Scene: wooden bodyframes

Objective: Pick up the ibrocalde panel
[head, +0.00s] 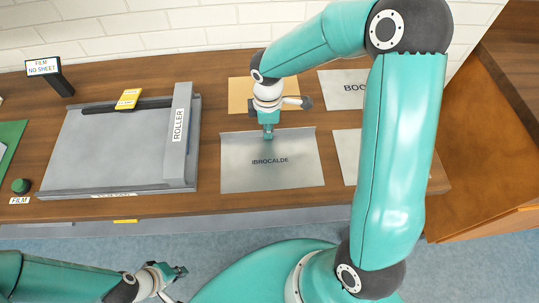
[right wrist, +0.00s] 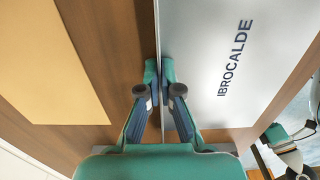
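The ibrocalde panel (head: 262,178) is a grey metal sheet with dark lettering, lying on the wooden bench with a raised lip along its back edge. It also shows in the right wrist view (right wrist: 245,100), with the lip between my fingers. My right gripper (head: 268,134) is at the middle of that back edge. In the right wrist view its fingertips (right wrist: 159,72) are close together, one on each side of the lip, and look shut on it. My left gripper (head: 178,276) is low in front of the bench, away from the panel; its fingers are too small to judge.
An orange-tan sheet (head: 240,92) lies behind the panel. More grey panels (head: 341,85) lie to the right, partly behind my right arm. A grey roller machine (head: 120,150) stands to the left.

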